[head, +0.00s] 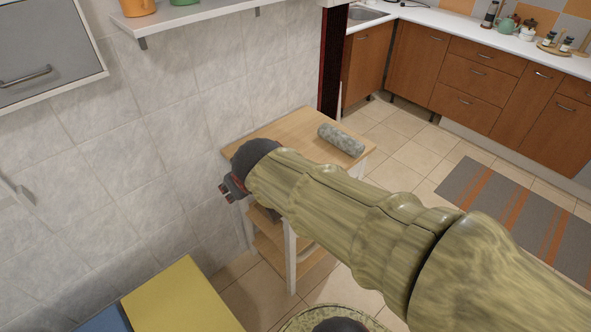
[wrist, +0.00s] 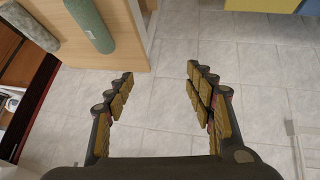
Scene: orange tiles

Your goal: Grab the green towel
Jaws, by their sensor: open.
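In the wrist view the towel (wrist: 90,22) shows at the upper left, near the table's edge. My gripper (head: 232,188) is at the table's left side in the head view, apart from the towel, with its fingers mostly hidden behind my wrist. In the wrist view my gripper (wrist: 162,75) has its fingers spread with nothing between them. My arm covers part of the table's front.
A tiled wall (head: 130,130) stands close behind and left of my gripper. A shelf (head: 190,14) with cups hangs above. A yellow-topped surface (head: 180,300) is at the lower left. Wooden cabinets (head: 480,80) and a striped rug (head: 515,215) are at the right.

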